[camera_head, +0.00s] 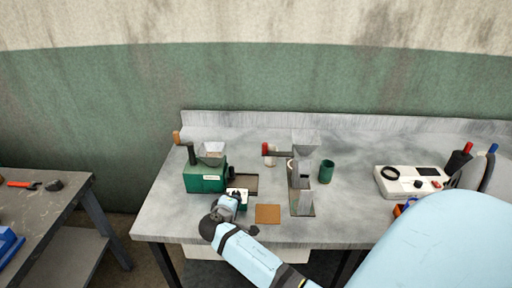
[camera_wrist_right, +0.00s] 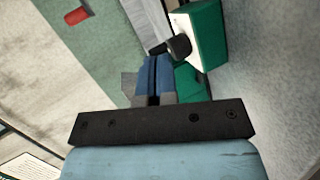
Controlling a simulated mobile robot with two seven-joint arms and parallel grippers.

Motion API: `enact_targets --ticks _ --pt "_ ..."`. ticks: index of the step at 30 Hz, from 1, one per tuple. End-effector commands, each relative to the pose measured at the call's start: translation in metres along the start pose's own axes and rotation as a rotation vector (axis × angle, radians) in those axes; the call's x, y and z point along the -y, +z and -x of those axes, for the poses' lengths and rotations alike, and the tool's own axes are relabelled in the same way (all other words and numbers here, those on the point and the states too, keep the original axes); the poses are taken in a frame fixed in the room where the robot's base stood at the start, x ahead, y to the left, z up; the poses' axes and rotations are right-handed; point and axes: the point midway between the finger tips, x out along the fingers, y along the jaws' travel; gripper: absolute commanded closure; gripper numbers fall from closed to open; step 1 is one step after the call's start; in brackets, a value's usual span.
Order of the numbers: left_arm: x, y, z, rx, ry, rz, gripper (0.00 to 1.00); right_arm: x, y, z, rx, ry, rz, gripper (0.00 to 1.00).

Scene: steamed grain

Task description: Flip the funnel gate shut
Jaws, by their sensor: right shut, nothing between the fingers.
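A metal funnel stand (camera_head: 304,170) stands upright near the middle of the bench. A dark bar with a red end (camera_head: 266,149) sticks out to its left, which looks like the gate lever; I cannot tell the gate's exact position. My right gripper (camera_head: 238,197) is at the front of the green grinder, left of the stand and apart from it. In the right wrist view its blue fingers (camera_wrist_right: 154,78) are together with nothing between them. A red piece (camera_wrist_right: 76,16) shows at that view's upper left. My left gripper is not in view.
The green grinder (camera_head: 204,178) with its metal hopper and wooden-knobbed crank is at the left. A brown square (camera_head: 267,214) lies near the front edge. A green cup (camera_head: 326,171) stands right of the stand, and a white device (camera_head: 405,181) farther right.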

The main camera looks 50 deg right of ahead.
Motion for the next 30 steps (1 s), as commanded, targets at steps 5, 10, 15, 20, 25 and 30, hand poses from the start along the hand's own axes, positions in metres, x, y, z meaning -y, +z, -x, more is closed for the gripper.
enact_targets --ticks 5,10,15,20,25,30 --pt "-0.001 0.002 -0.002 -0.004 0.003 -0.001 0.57 -0.069 -0.039 -0.02 0.169 0.253 0.04 1.0" --pt "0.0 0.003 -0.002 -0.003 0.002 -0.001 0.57 -0.093 -0.057 -0.025 0.213 0.359 0.075 1.0" --pt "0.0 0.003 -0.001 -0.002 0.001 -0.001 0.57 -0.097 -0.059 -0.025 0.218 0.375 0.08 1.0" --pt "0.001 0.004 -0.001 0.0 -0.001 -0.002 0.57 -0.097 -0.059 -0.025 0.216 0.373 0.079 1.0" --pt "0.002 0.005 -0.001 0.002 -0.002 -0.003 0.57 -0.096 -0.059 -0.023 0.216 0.373 0.079 1.0" --pt "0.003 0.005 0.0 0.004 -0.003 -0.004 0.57 -0.095 -0.059 -0.02 0.216 0.372 0.079 1.0"
